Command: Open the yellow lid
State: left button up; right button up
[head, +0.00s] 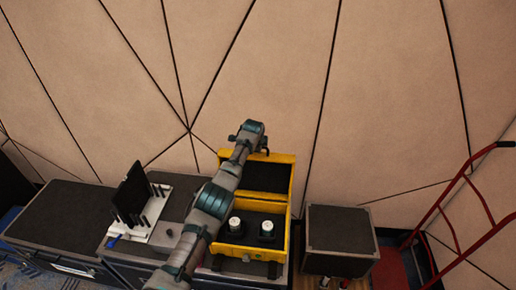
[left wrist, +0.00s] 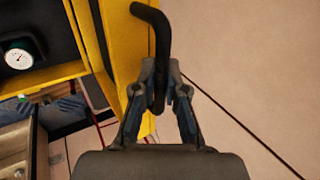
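The yellow box (head: 285,245) stands on the dark low case, and its yellow lid (head: 283,158) is raised, leaning up toward the wall with its dark inner side showing. Two white-topped round items sit in the box. My left arm crosses in front of the box and lid, its wrist at the lid's top edge. In the left wrist view the yellow lid (left wrist: 125,45) has a black bent handle (left wrist: 162,35). My left gripper (left wrist: 161,72) has its fingers closed around this handle. In the head view the fingers are mostly hidden. My right gripper is not in view.
A white stand with a black panel (head: 131,195) stands left of the box. A dark cube-shaped case (head: 340,240) is close on the right. A red hand truck (head: 462,205) stands farther right. A panelled beige wall (head: 390,90) is behind everything.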

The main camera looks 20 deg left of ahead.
pick_arm(q)
jog(key=o, duration=0.4)
jog(key=shift+s+r, duration=0.2)
jog(key=shift+r, duration=0.3)
jog(key=v, duration=1)
jog(key=shift+s+r, duration=0.3)
